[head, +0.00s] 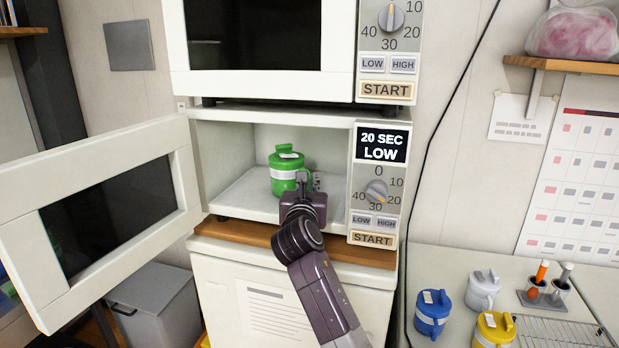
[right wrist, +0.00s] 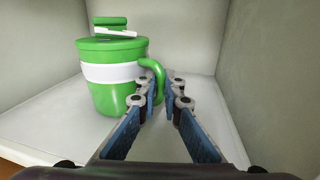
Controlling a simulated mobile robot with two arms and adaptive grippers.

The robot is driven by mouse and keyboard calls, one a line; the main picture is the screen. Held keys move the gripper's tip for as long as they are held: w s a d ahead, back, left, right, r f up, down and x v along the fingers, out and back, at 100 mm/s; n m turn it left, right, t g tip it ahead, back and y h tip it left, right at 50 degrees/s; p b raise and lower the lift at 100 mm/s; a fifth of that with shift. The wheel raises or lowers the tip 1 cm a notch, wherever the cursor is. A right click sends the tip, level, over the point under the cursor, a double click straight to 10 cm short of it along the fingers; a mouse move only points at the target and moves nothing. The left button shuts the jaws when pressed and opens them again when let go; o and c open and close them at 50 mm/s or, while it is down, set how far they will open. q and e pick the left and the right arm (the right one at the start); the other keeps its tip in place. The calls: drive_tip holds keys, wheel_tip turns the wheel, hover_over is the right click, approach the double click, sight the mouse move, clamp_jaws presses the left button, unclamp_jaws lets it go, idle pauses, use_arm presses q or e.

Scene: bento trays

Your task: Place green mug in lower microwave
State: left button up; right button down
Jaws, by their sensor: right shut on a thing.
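The green mug (head: 286,170) with a white band and green lid is upright inside the lower microwave (head: 230,127), whose door (head: 95,150) is swung wide open to the left. In the right wrist view the mug (right wrist: 110,97) is left of the fingers, with its handle toward them. My right gripper (head: 301,188) reaches into the cavity; its fingers (right wrist: 164,92) are shut on the mug's handle. The mug's base is at or close to the cavity floor; I cannot tell if it bears full weight. My left gripper is not in view.
The upper microwave (head: 270,85) is shut above. The lower control panel (head: 377,180) reads 20 SEC LOW. Blue (head: 432,312), white (head: 483,290) and yellow (head: 494,328) mugs stand on the right counter. A grey bin (head: 155,300) is below the door. The cavity has free floor around the mug.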

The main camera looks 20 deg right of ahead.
drive_tip(key=shift+w+r, duration=0.1)
drive_tip(key=shift+r, duration=0.05)
drive_tip(key=c, duration=2.5)
unclamp_jaws()
drive_tip(key=shift+f, duration=0.35)
drive_tip(key=o, duration=0.4)
drive_tip(key=shift+r, duration=0.1)
drive_tip(key=shift+r, duration=0.1)
drive_tip(key=b+v, duration=0.3)
drive_tip(key=v, duration=0.9)
